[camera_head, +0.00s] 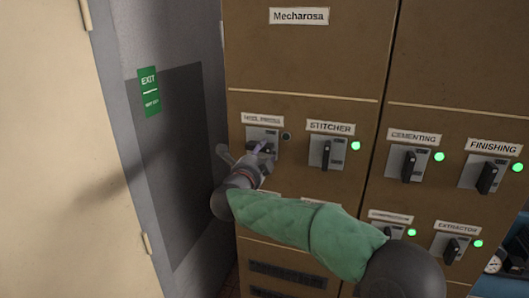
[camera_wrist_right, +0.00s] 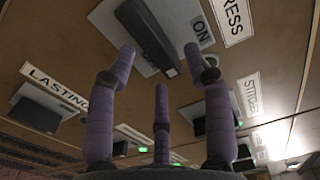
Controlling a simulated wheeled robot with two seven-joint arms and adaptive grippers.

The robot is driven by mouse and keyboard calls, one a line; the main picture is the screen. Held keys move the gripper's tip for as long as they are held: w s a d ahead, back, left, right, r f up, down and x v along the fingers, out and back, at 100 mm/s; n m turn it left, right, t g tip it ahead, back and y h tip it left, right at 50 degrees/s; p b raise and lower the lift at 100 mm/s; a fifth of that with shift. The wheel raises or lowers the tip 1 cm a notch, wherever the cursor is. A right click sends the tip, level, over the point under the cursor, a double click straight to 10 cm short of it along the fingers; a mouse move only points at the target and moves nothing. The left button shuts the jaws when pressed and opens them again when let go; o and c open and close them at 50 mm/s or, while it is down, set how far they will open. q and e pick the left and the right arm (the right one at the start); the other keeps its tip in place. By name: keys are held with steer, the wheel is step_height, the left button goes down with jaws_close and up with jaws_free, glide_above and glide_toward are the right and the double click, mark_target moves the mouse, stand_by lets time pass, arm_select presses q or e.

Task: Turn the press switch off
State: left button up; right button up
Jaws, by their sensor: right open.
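The press switch (camera_head: 262,134) is a grey plate with a dark handle under a label reading "HEEL PRESS" (camera_head: 262,119). The round lamp (camera_head: 286,136) beside it is dark. My right gripper (camera_head: 256,152) is at the lower part of this switch and partly hides its handle. In the right wrist view, the open purple fingers of the gripper (camera_wrist_right: 160,60) stand around the near end of the black handle (camera_wrist_right: 148,36). An "ON" mark (camera_wrist_right: 201,27) shows on the plate. Contact with the handle is unclear. My left gripper is out of view.
The stitcher switch (camera_head: 325,152) is close on the right, with a green lamp (camera_head: 356,145). Cementing (camera_head: 409,163) and finishing (camera_head: 485,174) switches also have lit lamps. A lasting label (camera_wrist_right: 55,87) shows in the wrist view. A grey wall stands left of the cabinet.

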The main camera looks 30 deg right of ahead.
steer(key=v, duration=0.9)
steer(key=shift+f, duration=0.15)
steer(key=w+a+f+n+t+y, duration=0.1)
steer(key=w+a+f+n+y, duration=0.3)
steer(key=f, duration=0.4)
steer(key=w+a+f+n+t+y, duration=0.2)
steer(key=w+f+n, duration=0.3)
steer(key=f, duration=0.4)
steer(key=s+a+f+n+g+y, duration=0.1)
steer(key=s+a+f+n+y, duration=0.2)
steer(key=f, duration=0.7)
steer(key=a+f+n+g+y, duration=0.2)
steer(key=f+n, duration=0.3)
steer(key=f, duration=0.5)
steer(key=s+a+f+n+g+y, duration=0.25)
steer(key=s+f, duration=0.35)
steer(key=f, duration=0.3)
steer(key=s+a+f+n+g+y, duration=0.2)
steer(key=s+a+f+g, duration=0.1)
steer(key=s+f, duration=0.5)
steer(key=s+a+f+n+g+y, duration=0.1)
steer(key=s+f, duration=0.3)
steer(key=s, duration=0.4)
steer(key=s+a+f+n+g+y, duration=0.1)
steer(key=s+a+f+n+g, duration=0.2)
steer(key=s, duration=0.6)
step_height(320, 180, down, 2)
steer(key=shift+s+a+f+g, duration=0.15)
steer(key=shift+s+a+g, duration=0.25)
steer(key=shift+g, duration=0.45)
